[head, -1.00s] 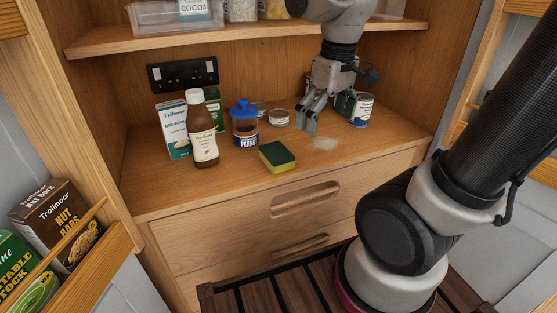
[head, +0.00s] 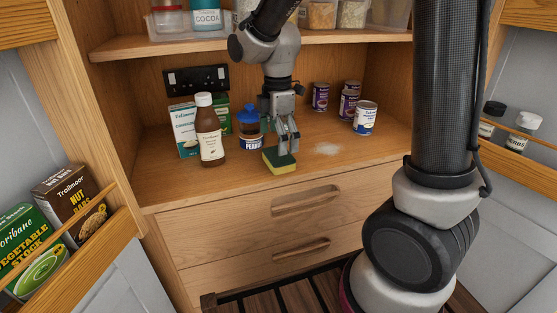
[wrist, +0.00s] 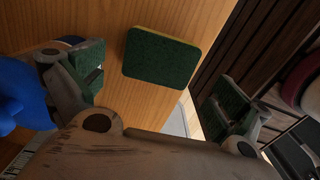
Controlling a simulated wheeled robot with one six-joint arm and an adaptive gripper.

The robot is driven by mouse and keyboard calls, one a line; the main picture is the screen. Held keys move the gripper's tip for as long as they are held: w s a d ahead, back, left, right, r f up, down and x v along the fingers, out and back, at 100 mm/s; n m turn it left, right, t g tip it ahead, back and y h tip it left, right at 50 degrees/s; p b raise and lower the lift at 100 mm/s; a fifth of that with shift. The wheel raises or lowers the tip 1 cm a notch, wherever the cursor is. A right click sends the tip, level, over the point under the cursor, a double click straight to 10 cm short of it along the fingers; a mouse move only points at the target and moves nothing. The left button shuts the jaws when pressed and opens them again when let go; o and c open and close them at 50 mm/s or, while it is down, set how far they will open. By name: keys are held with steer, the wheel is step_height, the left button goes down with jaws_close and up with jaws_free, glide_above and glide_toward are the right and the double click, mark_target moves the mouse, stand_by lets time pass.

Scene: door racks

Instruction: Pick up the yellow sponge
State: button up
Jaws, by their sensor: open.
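The yellow sponge (head: 279,163) has a dark green scouring top and lies flat near the front edge of the wooden counter. In the wrist view its green top (wrist: 161,58) shows with a thin yellow edge, between and beyond the two fingers. My gripper (head: 287,147) is open and empty, pointing down just above the sponge. In the wrist view my gripper (wrist: 155,95) shows its green-padded fingers spread wide. In the head view the fingers hide part of the sponge's top.
A blue-lidded peanut jar (head: 249,128) stands close behind and left of the sponge. A brown bottle (head: 210,132) and a carton (head: 184,130) are further left. Several cans, one at the front (head: 365,118), stand right. The shelf (head: 350,37) is above.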

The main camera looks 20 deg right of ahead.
mark_target(279, 159)
step_height(279, 159, down, 5)
steer(key=shift+d+f, duration=0.1)
steer(key=c, duration=0.5)
steer(key=shift+c, duration=0.2)
